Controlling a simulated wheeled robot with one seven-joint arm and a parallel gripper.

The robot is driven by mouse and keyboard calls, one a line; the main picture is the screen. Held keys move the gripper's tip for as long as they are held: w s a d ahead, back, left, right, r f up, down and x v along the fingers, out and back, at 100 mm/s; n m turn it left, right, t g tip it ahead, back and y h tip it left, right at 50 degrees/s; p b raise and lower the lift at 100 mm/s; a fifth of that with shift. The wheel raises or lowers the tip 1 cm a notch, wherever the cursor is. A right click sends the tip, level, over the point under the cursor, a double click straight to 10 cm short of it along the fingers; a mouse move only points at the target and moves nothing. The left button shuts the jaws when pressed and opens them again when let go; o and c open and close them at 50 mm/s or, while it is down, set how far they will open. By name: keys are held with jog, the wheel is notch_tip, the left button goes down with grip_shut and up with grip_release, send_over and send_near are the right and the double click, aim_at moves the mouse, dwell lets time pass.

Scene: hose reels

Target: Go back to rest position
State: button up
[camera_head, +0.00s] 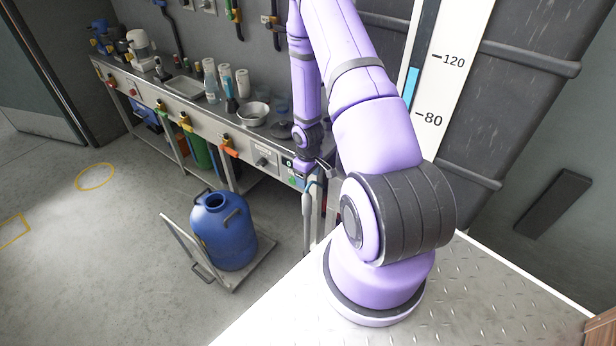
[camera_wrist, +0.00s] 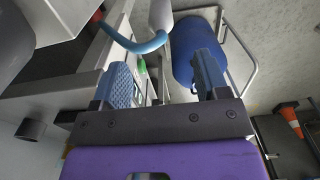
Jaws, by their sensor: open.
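My purple arm reaches up from its base and back down beside the right end of the workbench. My gripper (camera_head: 322,168) is small in the head view, near the bench's front right corner. In the wrist view my gripper (camera_wrist: 163,76) shows two blue ridged fingers spread apart, with nothing held between them. A curved blue hose (camera_wrist: 148,44) with a pale grey end lies beyond the fingers, apart from them as far as I can tell. A hanging grey-blue hose end (camera_head: 307,205) shows just below my gripper in the head view.
A metal workbench (camera_head: 180,98) with bottles and bowls runs along the wall. A blue barrel (camera_head: 235,242) stands on a trolley (camera_head: 222,279) in front of it. An orange cone (camera_wrist: 291,117) shows in the wrist view. The floor at left is clear.

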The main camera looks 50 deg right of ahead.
dwell(0.3)
jog(key=w+a+r+t+h, duration=0.1)
jog(key=a+r, duration=0.2)
jog(key=r, duration=0.8)
jog(key=w+a+r+m, duration=0.1)
jog(key=w+a+r, duration=0.15)
jog(key=r, duration=0.85)
jog(key=a+r+t+h, duration=0.1)
jog(key=a+r, duration=0.2)
jog(key=r, duration=0.9)
jog(key=s+a+r+t, duration=0.1)
jog(key=s+a+r, duration=0.3)
jog(key=r, duration=0.2)
jog(key=s+a+r+t, duration=0.1)
jog(key=s+a+r, duration=0.2)
jog(key=r, duration=0.3)
jog(key=s+a+r+y, duration=0.1)
jog(key=s+a+r, duration=0.2)
jog(key=s, duration=0.4)
jog(key=s+a+r+t+y, duration=0.1)
jog(key=s+a+r, duration=0.3)
jog(key=s, duration=0.3)
jog(key=shift+s+a+r+m, duration=0.2)
jog(key=shift+r+m, duration=0.1)
jog(key=shift+r, duration=0.05)
